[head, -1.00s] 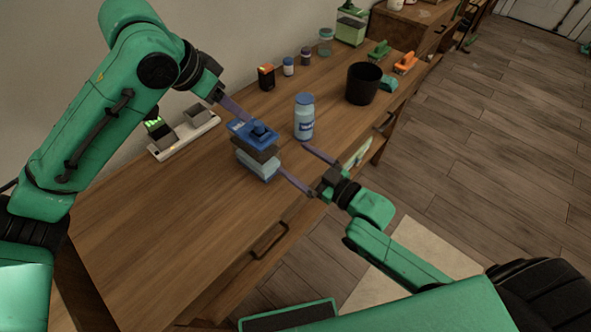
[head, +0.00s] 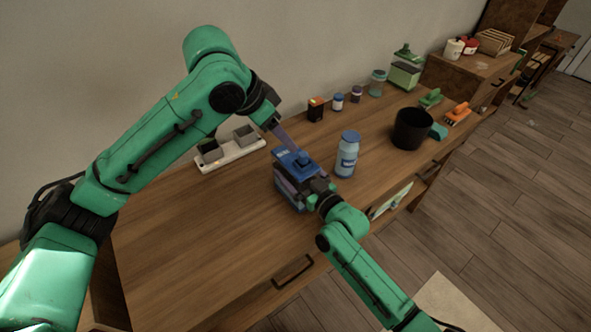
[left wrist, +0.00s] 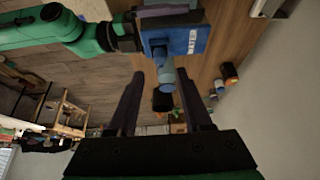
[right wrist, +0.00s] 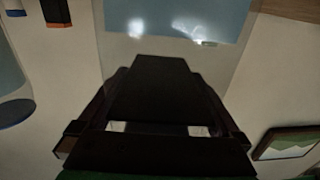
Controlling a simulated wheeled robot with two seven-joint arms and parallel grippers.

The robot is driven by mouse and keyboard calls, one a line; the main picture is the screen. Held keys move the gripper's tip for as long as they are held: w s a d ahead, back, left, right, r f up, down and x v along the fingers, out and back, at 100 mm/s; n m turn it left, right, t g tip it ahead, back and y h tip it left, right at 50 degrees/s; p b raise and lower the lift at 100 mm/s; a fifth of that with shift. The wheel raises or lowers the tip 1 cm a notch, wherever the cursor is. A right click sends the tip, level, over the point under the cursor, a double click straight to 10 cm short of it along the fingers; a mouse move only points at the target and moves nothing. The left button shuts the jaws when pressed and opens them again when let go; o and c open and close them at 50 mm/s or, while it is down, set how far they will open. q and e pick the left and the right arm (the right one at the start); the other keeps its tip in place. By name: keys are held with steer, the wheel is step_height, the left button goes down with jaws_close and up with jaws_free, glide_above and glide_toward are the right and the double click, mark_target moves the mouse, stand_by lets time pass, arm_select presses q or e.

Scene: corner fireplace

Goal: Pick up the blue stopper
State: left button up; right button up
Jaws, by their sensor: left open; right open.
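A blue stopper (head: 303,158) with a raised knob sits on the flat blue top (head: 289,159) of a box-like container (head: 289,194) on the wooden cabinet. The left wrist view shows the stopper (left wrist: 158,48) beside a blue face marked WATER (left wrist: 192,40). My left gripper (head: 284,138) is open and empty, pointing down just behind and above the stopper, apart from it as far as I can tell. My right gripper (head: 300,187) is open at the container's side, low by its front right. In the right wrist view a dark block (right wrist: 155,95) fills the space between its fingers (right wrist: 155,90).
A blue bottle (head: 347,155) stands close right of the container, with a black cup (head: 411,128) beyond. Small jars (head: 337,102) line the wall. A white tray (head: 230,152) lies behind left. The cabinet top (head: 200,240) at front left is clear.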

steer(key=shift+c, duration=0.3)
steer(key=c, duration=1)
arm_select(q)
steer(key=shift+o, duration=0.9)
arm_select(e)
steer(key=c, duration=0.3)
arm_select(q)
steer(key=shift+o, duration=0.5)
steer(key=shift+w+d+r, duration=0.1)
steer(key=shift+d+r, duration=0.05)
arm_select(e)
steer(key=shift+c, duration=0.2)
arm_select(q)
steer(key=n+g+y, duration=0.2)
steer(key=n+y, duration=0.2)
steer(key=n, duration=0.5)
glide_toward(303, 154)
steer(key=f, duration=0.6)
steer(key=w+f, duration=0.1)
steer(key=f, duration=0.2)
steer(key=shift+d, duration=0.25)
steer(key=shift+c, duration=0.4)
